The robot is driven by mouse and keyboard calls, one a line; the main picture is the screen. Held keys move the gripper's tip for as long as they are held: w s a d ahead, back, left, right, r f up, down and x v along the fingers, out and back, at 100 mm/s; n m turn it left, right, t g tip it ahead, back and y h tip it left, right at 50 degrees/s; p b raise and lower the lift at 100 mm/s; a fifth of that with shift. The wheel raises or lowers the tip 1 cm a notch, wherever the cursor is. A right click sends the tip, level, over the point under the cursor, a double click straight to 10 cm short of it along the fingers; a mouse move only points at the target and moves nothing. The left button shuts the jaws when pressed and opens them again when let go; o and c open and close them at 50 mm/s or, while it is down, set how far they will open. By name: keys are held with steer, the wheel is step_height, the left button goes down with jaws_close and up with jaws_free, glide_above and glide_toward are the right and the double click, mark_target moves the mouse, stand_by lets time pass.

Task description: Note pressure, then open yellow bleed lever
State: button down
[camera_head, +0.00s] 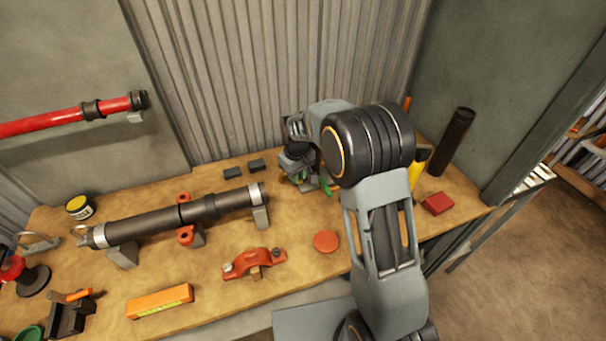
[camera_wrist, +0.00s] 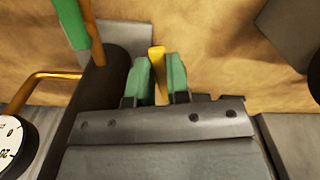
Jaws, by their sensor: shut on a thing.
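In the wrist view my gripper (camera_wrist: 161,82) has two green fingertips closed on the narrow yellow bleed lever (camera_wrist: 157,60), which stands upright between them. Beside them are a dark cylinder (camera_wrist: 104,76) and a green handle (camera_wrist: 70,22). A white pressure gauge (camera_wrist: 10,140) is cut off by the left edge; a "20" shows on its dial, but I cannot make out a needle reading. In the head view my arm covers most of the grip area at the back of the bench, where a bit of green shows.
The wooden bench (camera_head: 213,256) holds a dark pipe (camera_head: 155,222), an orange-red clamp (camera_head: 254,263), an orange level (camera_head: 160,302), a red disc (camera_head: 326,242) and a red block (camera_head: 438,203). A dark tube (camera_head: 452,141) stands at the back right. Corrugated wall (camera_head: 250,75) closes the back.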

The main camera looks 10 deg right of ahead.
steer(key=c, duration=1.1)
jaws_free()
steer(key=shift+r, duration=0.1)
step_height(320, 180, up, 14)
steer(key=shift+f+b, duration=0.2)
steer(key=shift+b, duration=0.45)
